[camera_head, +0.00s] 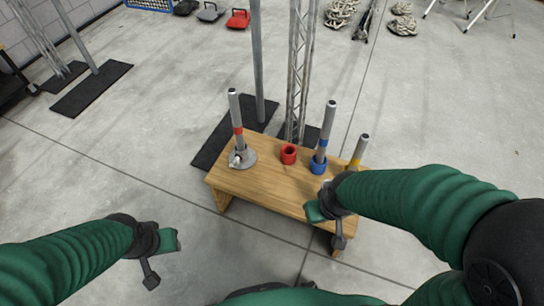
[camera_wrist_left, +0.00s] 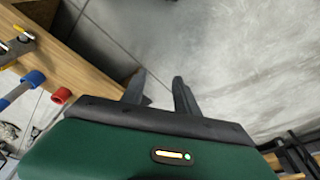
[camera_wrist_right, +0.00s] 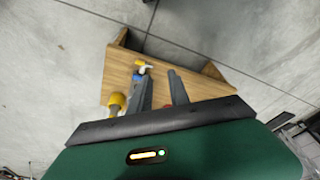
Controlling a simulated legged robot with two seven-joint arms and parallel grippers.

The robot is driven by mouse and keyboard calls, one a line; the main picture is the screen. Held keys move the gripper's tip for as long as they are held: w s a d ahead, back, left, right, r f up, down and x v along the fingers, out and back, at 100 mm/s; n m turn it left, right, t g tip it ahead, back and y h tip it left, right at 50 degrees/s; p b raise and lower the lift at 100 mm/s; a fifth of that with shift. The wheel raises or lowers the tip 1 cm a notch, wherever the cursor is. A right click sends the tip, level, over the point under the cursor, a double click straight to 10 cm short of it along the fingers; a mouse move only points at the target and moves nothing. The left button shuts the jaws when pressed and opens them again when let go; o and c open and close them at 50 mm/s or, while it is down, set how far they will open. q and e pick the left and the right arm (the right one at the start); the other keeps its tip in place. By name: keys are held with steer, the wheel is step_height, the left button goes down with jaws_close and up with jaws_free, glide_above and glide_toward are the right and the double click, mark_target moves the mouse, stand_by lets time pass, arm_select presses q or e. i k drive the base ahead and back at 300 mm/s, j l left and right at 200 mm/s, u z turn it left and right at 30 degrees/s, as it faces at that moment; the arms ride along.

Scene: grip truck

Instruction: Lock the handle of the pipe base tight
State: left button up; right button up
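A grey round pipe base (camera_head: 246,158) stands on the left end of a wooden bench (camera_head: 270,185). An upright pipe with a red band (camera_head: 237,125) rises from it, and a small pale handle (camera_head: 235,160) shows at its front left. The handle's lock state is too small to tell. My left gripper (camera_head: 165,262) is low at the left, off the bench. Its fingers are apart and empty in the left wrist view (camera_wrist_left: 160,85). My right gripper (camera_head: 325,208) is over the bench's front right, away from the grey base. Its fingers are apart in the right wrist view (camera_wrist_right: 160,80).
A red cup (camera_head: 289,154), a blue cup (camera_head: 318,166) with a pipe and a yellow-banded pipe (camera_head: 358,155) stand on the bench. A small white-and-yellow piece (camera_wrist_right: 145,65) shows near my right fingers. Metal posts (camera_head: 258,60) stand behind.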

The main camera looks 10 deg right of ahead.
mark_target(236, 162)
steer(key=i+j+z, duration=0.2)
steer(key=j+z, duration=0.25)
steer(key=j, duration=0.45)
steer(key=j+z, duration=0.4)
steer(key=j, duration=0.55)
steer(key=j+z, duration=0.45)
steer(key=j, duration=0.5)
steer(key=k+j, duration=0.1)
steer(key=j, duration=1.3)
steer(key=k+j, duration=0.15)
steer(key=j, duration=0.55)
steer(key=i+l, duration=0.15)
steer(key=l, duration=0.15)
steer(key=i+l, duration=0.1)
steer(key=l, duration=0.2)
